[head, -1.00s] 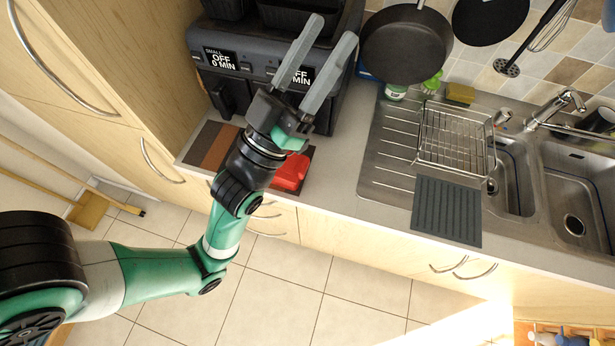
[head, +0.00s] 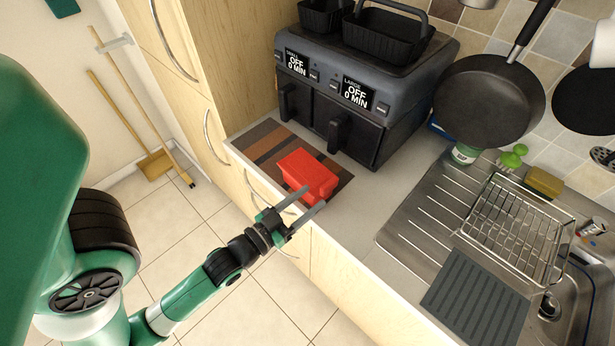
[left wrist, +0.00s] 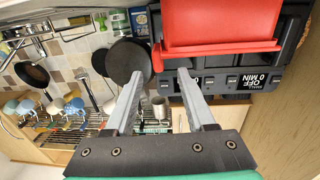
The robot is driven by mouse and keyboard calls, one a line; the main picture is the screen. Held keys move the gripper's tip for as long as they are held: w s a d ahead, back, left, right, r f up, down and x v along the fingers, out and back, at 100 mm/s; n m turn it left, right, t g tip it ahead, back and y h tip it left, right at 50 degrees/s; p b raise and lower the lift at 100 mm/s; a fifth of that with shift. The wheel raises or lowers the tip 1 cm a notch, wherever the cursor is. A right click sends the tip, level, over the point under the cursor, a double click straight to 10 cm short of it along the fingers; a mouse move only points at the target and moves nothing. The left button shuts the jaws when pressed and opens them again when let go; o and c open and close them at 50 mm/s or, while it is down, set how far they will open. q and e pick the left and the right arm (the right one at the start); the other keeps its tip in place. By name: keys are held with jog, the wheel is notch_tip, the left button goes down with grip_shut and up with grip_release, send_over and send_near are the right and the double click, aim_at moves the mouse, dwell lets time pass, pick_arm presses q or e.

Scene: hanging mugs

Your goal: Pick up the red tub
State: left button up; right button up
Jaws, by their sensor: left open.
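The red tub (head: 307,173) sits on a striped brown mat (head: 264,142) at the counter's front edge, before the air fryer. It also fills the top of the left wrist view (left wrist: 222,22). My left gripper (head: 315,196) is open, its two grey fingers pointing toward the tub's near right end. In the left wrist view, the gripper (left wrist: 160,74) has its fingers spread and nothing between them; the tub lies just above and to the right of the fingertips. Whether a finger touches the tub, I cannot tell. My right gripper is not in view.
The black air fryer (head: 362,92) stands right behind the mat. To the right are a hanging frying pan (head: 489,101), a wire dish rack (head: 515,228) and a grey drying mat (head: 474,305). The counter between mat and sink is clear.

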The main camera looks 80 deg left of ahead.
aim_at(321, 192)
pick_arm(q)
jog(key=shift+x, duration=1.05)
jog(key=p+x, duration=0.1)
jog(key=x, duration=0.3)
jog(key=shift+w+a+f, duration=0.1)
jog(key=shift+w+f, duration=0.05)
jog(key=shift+w, duration=0.15)
jog(key=shift+w+a+f, duration=0.1)
jog(key=shift+w+a, duration=0.05)
jog(key=shift+w, duration=0.1)
grip_shut()
